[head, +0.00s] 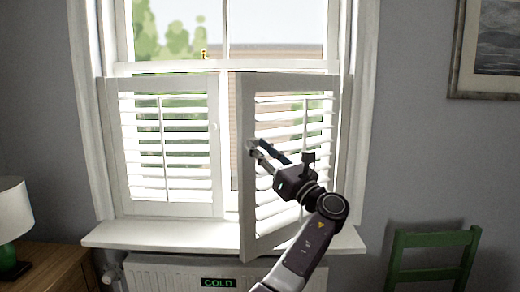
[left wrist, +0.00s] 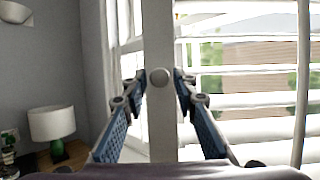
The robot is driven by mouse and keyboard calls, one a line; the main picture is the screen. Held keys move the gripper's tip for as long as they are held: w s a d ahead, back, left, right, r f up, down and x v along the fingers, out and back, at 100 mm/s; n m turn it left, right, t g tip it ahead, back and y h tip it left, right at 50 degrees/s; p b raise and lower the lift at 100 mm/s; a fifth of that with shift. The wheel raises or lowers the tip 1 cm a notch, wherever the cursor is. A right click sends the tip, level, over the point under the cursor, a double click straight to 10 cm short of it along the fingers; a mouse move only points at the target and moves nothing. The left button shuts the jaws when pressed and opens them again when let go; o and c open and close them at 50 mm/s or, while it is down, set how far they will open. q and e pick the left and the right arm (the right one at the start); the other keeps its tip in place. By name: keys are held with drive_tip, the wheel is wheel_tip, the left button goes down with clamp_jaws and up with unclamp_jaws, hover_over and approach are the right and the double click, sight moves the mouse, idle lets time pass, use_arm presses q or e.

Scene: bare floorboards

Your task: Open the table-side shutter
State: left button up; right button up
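The table-side shutter (head: 165,150), the left louvred panel beside the wooden table (head: 60,270), is closed in the window frame. Its small knob (head: 214,127) is on its right stile. The other shutter (head: 290,150), on the right, stands swung partly into the room, its free edge towards me. My left gripper (head: 256,148) is at that right shutter's free stile, near its knob. In the left wrist view, the fingers (left wrist: 159,88) are spread either side of the stile, with the round knob (left wrist: 159,77) between them. I cannot tell whether they touch the stile. My right gripper is not in view.
A lamp with a white shade (head: 14,210) stands on the table at left. A radiator (head: 170,275) with a "COLD" sign (head: 218,282) is under the sill (head: 130,236). A green chair (head: 435,240) is at right, below a framed picture (head: 490,45).

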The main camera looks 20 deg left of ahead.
use_arm(q)
drive_tip(key=v, duration=0.7)
drive_tip(key=shift+d, duration=0.2)
drive_tip(key=shift+s+f, duration=0.1)
